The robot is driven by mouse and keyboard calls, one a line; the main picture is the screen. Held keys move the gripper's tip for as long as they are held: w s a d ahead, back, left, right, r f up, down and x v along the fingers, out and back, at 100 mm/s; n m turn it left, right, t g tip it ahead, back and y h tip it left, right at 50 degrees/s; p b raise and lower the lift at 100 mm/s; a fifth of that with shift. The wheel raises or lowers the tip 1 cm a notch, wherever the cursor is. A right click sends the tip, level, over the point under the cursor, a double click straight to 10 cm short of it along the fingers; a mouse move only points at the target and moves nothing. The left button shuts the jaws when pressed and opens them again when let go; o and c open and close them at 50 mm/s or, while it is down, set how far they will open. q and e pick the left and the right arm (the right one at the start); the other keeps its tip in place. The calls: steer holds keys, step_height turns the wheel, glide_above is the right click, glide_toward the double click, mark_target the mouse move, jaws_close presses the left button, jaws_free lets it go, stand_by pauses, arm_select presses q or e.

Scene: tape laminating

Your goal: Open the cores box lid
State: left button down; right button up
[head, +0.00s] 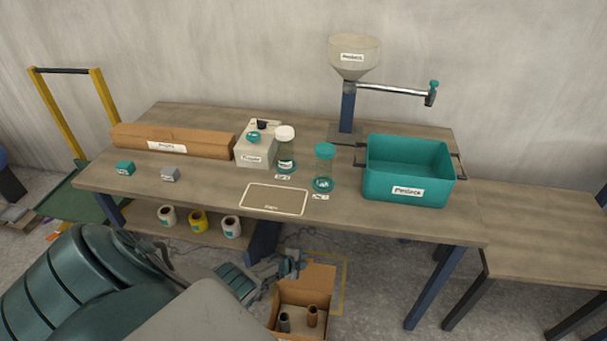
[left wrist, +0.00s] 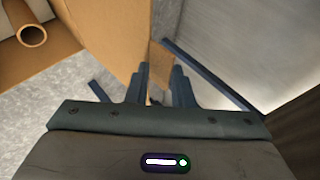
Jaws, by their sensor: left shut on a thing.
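The brown cardboard cores box (head: 276,320) stands on the floor below the table, at the bottom of the head view. Its lid (head: 319,277) stands raised at the back edge, so the inside shows. Two cores, a dark one (head: 284,323) and a brown one (head: 312,316), stand inside. My left gripper (head: 291,264) is at the upper left edge of the lid. In the left wrist view the fingers (left wrist: 158,88) are shut on the lid's edge, with the lid's brown face (left wrist: 105,40) to the left. My right gripper is not in view.
The table (head: 400,225) stands above and behind the box, with a blue leg (head: 436,288) to the right. Rolls of tape, one yellow (head: 198,222), sit on a low shelf left of the box. Bare floor shows right of the box.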

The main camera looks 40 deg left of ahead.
arm_select(q)
steer(key=shift+w+a+r, duration=0.1)
steer(key=shift+w, duration=0.1)
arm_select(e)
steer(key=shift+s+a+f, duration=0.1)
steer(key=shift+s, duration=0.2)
